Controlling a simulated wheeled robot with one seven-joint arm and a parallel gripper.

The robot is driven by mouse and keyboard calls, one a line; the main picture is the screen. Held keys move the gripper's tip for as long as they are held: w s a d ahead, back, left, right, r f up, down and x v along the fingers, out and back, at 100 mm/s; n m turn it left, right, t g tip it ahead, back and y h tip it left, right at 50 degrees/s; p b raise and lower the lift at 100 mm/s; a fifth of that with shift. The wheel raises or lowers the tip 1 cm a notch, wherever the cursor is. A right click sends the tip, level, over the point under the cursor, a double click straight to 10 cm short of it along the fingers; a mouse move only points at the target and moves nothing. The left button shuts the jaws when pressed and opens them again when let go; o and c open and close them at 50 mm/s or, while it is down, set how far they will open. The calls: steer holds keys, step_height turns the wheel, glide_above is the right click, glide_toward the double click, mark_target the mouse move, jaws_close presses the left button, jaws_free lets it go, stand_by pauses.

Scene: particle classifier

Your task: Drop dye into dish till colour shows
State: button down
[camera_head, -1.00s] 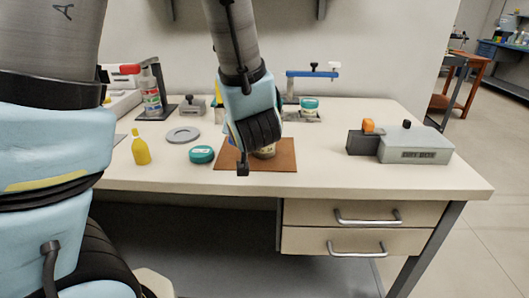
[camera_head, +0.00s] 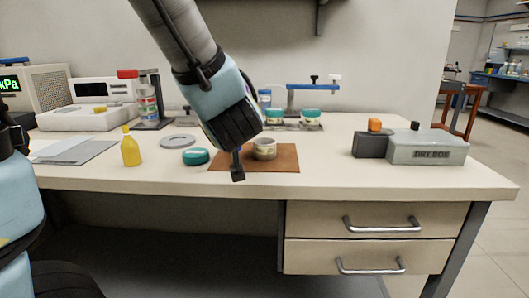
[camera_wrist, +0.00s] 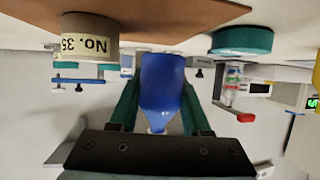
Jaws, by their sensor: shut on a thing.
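My gripper (camera_wrist: 158,105) is shut on a blue squeeze bottle (camera_wrist: 163,80) in the wrist view, which looks upside down. The bottle looks upright, its pale nozzle near the palm. A small beige dish (camera_head: 264,150) stands on a brown mat (camera_head: 284,163), just right of my wrist. In the wrist view the dish (camera_wrist: 87,37) shows a "No. 35" label and is left of and apart from the bottle. The inside of the dish is too small to tell.
Teal-lidded jars (camera_head: 310,116) sit near a blue-armed stand at the back. A grey dry box (camera_head: 427,149) is at the right. The front right tabletop is clear.

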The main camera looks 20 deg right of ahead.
step_height(320, 180, up, 5)
steer(key=p, duration=0.4)
steer(key=shift+p, duration=0.4)
steer(key=shift+s+a+f, duration=0.1)
